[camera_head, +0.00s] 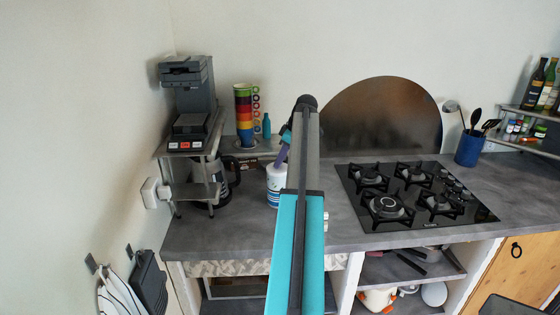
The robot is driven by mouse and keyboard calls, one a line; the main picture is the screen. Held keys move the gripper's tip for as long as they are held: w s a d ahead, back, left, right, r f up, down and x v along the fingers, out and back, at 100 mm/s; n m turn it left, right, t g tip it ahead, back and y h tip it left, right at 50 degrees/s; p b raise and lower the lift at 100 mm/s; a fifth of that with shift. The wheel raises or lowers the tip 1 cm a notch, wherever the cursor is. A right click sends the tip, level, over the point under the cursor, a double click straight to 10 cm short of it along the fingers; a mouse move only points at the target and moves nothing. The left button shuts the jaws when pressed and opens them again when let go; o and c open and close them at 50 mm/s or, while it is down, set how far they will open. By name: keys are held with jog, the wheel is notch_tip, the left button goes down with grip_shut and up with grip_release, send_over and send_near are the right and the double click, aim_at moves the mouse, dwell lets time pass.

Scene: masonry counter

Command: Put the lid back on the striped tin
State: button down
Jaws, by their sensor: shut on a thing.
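The striped tin (274,194), white with blue bands, stands upright on the grey counter left of my arm; its right side is partly hidden by the arm. My gripper (282,158) is mostly hidden behind my forearm, just above the tin's top. It is shut on the lid (275,169), a small pale shape at the tin's top. The lid is too small and too covered to tell whether it touches the rim or is seated.
A coffee machine (188,98) stands on a small metal shelf at left, with a glass jug (222,182) below. Coloured cups (243,112) and a teal bottle (266,126) are behind the tin. A gas hob (412,196) lies to the right.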

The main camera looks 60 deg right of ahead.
jog(key=c, duration=1.2)
grip_release()
jog(key=shift+o, duration=0.2)
jog(key=shift+r, duration=0.2)
jog(key=shift+r+p, duration=1.4)
jog(key=shift+r, duration=1.95)
grip_shut()
jog(key=shift+f+b, duration=1.1)
jog(key=shift+f, duration=1.5)
